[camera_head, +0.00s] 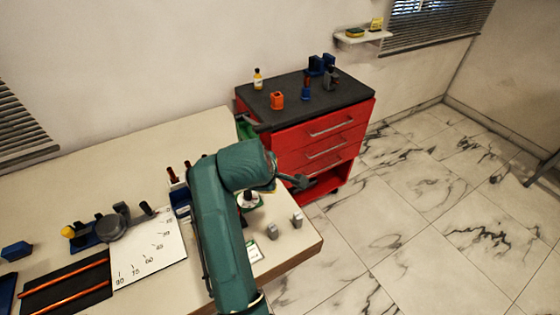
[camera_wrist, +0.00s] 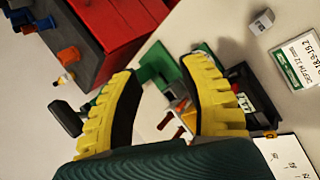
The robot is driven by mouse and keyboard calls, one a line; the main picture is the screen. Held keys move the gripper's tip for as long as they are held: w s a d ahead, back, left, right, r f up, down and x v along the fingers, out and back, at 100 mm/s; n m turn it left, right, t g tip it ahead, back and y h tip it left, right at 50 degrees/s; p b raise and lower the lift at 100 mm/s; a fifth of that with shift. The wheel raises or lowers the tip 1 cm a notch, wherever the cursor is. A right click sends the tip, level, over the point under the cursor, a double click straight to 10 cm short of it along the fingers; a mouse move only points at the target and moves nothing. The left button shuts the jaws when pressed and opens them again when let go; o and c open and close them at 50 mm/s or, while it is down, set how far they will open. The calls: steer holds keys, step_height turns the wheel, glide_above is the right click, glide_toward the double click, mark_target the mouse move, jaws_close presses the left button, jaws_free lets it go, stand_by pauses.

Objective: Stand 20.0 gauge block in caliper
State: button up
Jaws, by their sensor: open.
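My gripper (camera_wrist: 160,68) is open in the wrist view, its two yellow ribbed fingers spread with nothing held between them. In the head view my arm hides most of it. Two small grey blocks, (camera_head: 272,231) and (camera_head: 297,219), stand apart on the right end of the bench. One grey block (camera_wrist: 262,21) shows at the upper right of the wrist view, away from the fingers. I cannot read sizes on the blocks. A green fixture (camera_wrist: 157,64) lies beyond the fingertips, partly hidden by them; I cannot tell whether it is the caliper.
The red drawer cabinet (camera_head: 318,135) stands behind the bench. An angle-marked white sheet (camera_head: 150,252) and a dark mat with copper-coloured rods (camera_head: 65,285) lie left of my arm.

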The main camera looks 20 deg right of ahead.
steer(key=s+a+r+m+t+y, duration=0.1)
steer(key=s+r+m+t, duration=0.4)
steer(key=r, duration=0.5)
steer(key=s+a+r+m+t, duration=0.1)
steer(key=s+r+m+t, duration=0.5)
steer(key=r, duration=0.5)
steer(key=shift+s+a+r+t+y, duration=0.3)
steer(key=shift+s+a+t+y, duration=0.15)
steer(key=shift+t, duration=0.25)
steer(key=shift+o, duration=0.8)
steer(key=s+r+m+t, duration=0.3)
steer(key=s+r, duration=0.3)
steer(key=s, duration=0.3)
steer(key=shift+a+r+y, duration=0.2)
steer(key=shift+a+y, duration=0.2)
steer(key=shift+y, duration=0.05)
steer(key=shift+w, duration=0.1)
